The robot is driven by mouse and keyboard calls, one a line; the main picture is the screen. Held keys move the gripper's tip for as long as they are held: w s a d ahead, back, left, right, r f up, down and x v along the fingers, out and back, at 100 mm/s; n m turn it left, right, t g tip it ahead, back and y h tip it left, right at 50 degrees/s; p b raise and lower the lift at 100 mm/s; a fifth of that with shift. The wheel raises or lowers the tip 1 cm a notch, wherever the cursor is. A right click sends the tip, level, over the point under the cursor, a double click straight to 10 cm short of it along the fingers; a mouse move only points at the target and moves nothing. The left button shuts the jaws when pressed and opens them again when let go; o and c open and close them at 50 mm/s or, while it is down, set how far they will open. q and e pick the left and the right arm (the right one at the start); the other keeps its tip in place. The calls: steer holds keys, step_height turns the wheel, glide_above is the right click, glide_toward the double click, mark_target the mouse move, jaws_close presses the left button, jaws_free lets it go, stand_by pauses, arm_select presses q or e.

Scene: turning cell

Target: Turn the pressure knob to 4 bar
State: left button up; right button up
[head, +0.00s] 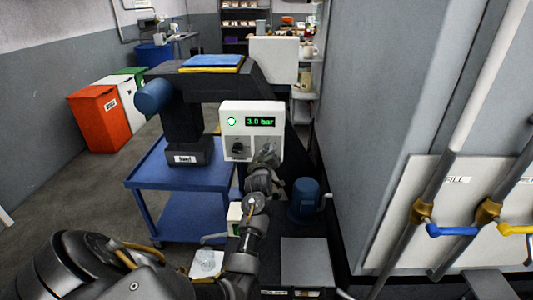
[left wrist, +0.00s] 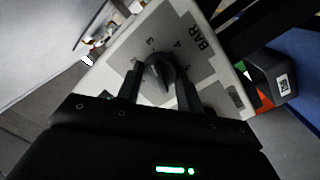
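The white control box (head: 230,111) carries a green display (head: 261,121) reading 3.0 bar. My left gripper (head: 264,158) is at the lower right of its front face. In the left wrist view, the dark round pressure knob (left wrist: 159,73) sits on a grey scale plate marked BAR, with the numbers 2 to 5 visible around it. The fingers of my left gripper (left wrist: 159,88) lie on either side of the knob and appear to touch it. In the head view this gripper hides the knob. My right gripper is out of view.
A second dark knob (head: 238,148) is left of my gripper on the box. A grey cabinet wall (head: 385,100) bounds the right side.

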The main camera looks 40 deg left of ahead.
arm_select(q)
steer(key=c, duration=0.3)
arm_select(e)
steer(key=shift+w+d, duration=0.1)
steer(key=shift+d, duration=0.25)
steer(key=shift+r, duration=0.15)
arm_select(q)
steer(key=shift+r+m+p, duration=0.2)
steer(key=shift+m+p, duration=0.95)
steer(key=shift+m, duration=0.05)
steer(key=shift+m+p, duration=0.4)
steer(key=m+p, duration=0.3)
steer(key=m, duration=0.2)
steer(key=shift+w+d+g, duration=0.1)
steer(key=shift+g, duration=0.2)
steer(key=shift+m+p, duration=0.85)
steer(key=shift+m, duration=0.15)
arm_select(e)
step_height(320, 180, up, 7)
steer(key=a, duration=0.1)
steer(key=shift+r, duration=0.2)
arm_select(q)
steer(key=shift+f, duration=0.1)
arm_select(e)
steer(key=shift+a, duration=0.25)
